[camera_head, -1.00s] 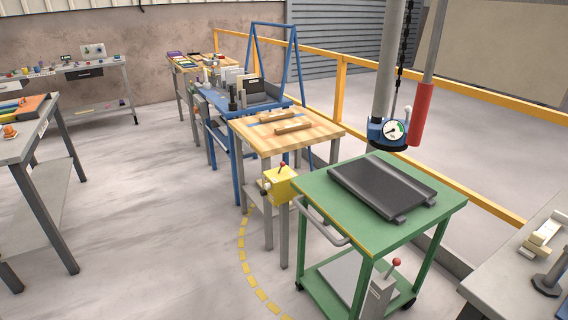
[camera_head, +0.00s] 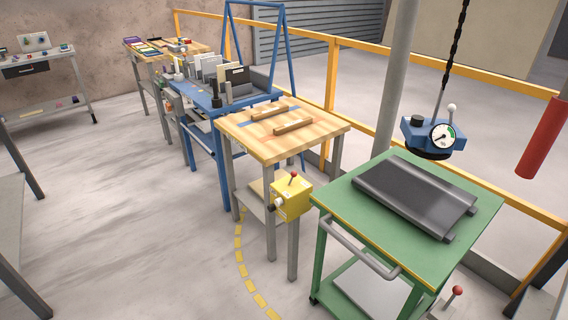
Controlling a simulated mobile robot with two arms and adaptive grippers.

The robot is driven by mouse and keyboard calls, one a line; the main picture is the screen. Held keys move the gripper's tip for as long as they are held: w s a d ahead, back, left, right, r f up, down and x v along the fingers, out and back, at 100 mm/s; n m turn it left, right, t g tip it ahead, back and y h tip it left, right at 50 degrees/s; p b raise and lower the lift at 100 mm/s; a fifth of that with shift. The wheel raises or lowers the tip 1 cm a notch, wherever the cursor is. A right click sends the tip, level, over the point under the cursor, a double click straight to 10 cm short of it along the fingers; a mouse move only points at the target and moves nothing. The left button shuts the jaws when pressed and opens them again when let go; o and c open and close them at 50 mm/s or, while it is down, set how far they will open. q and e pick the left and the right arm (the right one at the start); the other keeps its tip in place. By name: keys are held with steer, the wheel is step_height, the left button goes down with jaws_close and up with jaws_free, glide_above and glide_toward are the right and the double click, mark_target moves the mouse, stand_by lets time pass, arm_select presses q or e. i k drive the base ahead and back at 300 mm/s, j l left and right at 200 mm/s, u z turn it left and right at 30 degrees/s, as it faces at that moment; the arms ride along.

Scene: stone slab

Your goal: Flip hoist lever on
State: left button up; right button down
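A blue lifter with a round dial gauge (camera_head: 432,136) hangs on a black chain above the green cart. A small lever with a white ball (camera_head: 451,108) stands up from it. A yellow box (camera_head: 291,200) is at the front right corner of the wooden-topped table, with a red-knobbed lever (camera_head: 293,176) pointing up and a dark knob on its left side. Another red-knobbed lever (camera_head: 457,291) shows at the bottom edge, its post cut off. I cannot tell which lever is the hoist's. Neither gripper is in view.
A dark grey slab (camera_head: 415,193) lies on the green cart (camera_head: 345,205). The wooden-topped table (camera_head: 240,133) holds two wooden bars. A red cylinder (camera_head: 545,137) hangs at right. A yellow railing (camera_head: 334,90) runs behind. Open floor (camera_head: 140,200) lies left of a dashed yellow line.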

mark_target(293, 173)
steer(key=i+j, duration=0.3)
steer(key=i+j+z, duration=0.1)
steer(key=i+j, duration=0.2)
steer(key=j, duration=0.2)
steer(key=i+j, duration=0.25)
steer(key=j, duration=0.15)
steer(key=i+j+z, duration=0.1)
steer(key=i+j, duration=0.2)
steer(key=j, duration=0.15)
